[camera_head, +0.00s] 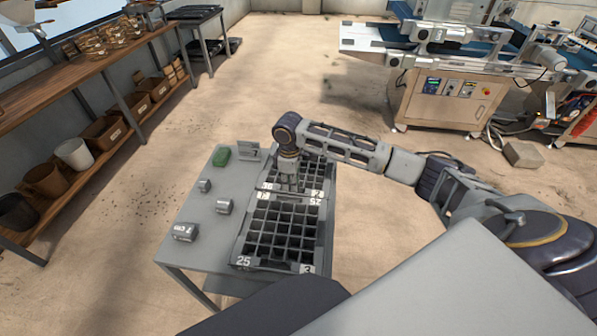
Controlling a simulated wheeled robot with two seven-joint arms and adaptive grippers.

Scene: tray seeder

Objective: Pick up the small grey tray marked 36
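The small grey tray marked 36 (267,186) lies at the far end of the grey table, with a grid of dark cells. A second grey tray marked 25 (243,261) lies just in front of it, close against it. My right gripper (289,183) points down over the left-middle part of the tray marked 36 and hides some of its cells. Its fingers are too small to tell whether they are open or shut, or whether they touch the tray. My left gripper is not in view.
A wooden shelf (75,67) with pots and boxes stands left. A machine (445,97) stands at the back right.

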